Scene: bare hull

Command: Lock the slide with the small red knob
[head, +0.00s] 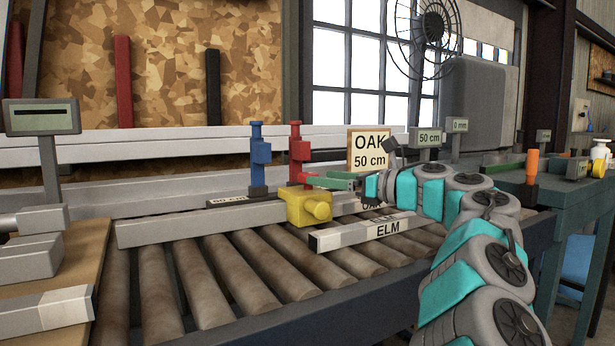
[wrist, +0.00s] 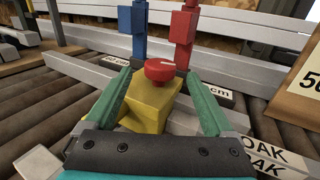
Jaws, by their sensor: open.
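The small red knob (wrist: 160,70) sits on top of a yellow slide block (wrist: 150,103) in the wrist view. In the head view the yellow block (head: 300,204) sits on a grey rail, with a round yellow boss on its front. My gripper (wrist: 159,76) is open, its green fingers on either side of the block and their tips near the knob's left and right. I see a gap between each finger and the knob. In the head view the green fingers (head: 335,181) reach in from the right and partly hide the knob.
A blue post (head: 260,160) and a red post (head: 299,152) stand close behind the block. An OAK 50 cm sign (head: 369,152) stands to the right. A bar marked ELM (head: 362,231) lies in front on the rollers (head: 255,262). A grey display (head: 41,116) stands at far left.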

